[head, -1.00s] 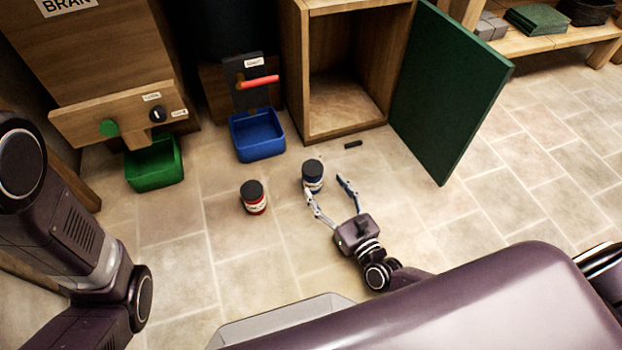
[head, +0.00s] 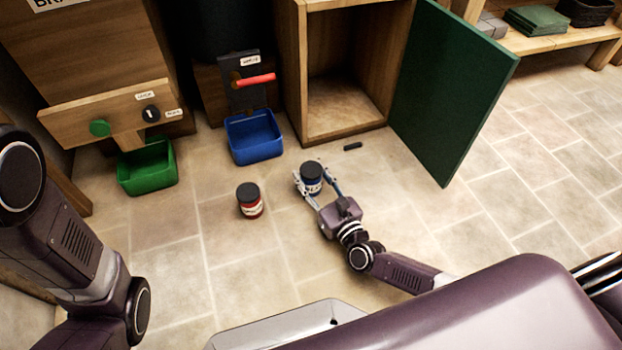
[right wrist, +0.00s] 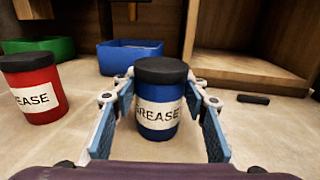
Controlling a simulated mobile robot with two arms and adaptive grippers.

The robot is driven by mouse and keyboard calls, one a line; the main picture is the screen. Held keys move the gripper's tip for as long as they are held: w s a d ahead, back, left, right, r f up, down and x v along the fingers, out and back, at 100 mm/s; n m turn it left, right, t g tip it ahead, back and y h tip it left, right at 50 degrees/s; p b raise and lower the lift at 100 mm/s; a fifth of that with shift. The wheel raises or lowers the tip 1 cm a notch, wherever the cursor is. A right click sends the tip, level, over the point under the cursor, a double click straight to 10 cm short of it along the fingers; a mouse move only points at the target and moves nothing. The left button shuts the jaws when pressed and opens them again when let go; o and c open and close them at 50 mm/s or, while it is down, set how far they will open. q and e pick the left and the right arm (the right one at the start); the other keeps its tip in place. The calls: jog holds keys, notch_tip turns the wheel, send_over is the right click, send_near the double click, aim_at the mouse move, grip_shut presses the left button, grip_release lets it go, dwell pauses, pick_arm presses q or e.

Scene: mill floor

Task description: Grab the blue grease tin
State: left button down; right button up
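The blue grease tin (head: 312,184), with a black lid and a white label, stands upright on the floor. In the right wrist view the blue tin (right wrist: 158,122) is in the middle, with its label reading GREASE. My right gripper (head: 313,180) is open, with one finger on each side of the blue tin. In the right wrist view a gap shows between the tin and the blue finger pads, so they do not look closed on it. My left arm shows at the left of the head view, but its gripper is out of view.
A red grease tin (head: 249,202) stands left of the blue one. Behind are a green bin (head: 148,178), a blue bin (head: 254,150) and an open wooden cabinet (head: 300,90) with a green door (head: 450,90). A small black bar (head: 352,146) lies on the floor nearby.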

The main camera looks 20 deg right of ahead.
jog(key=c, duration=0.8)
jog(key=shift+r, duration=0.15)
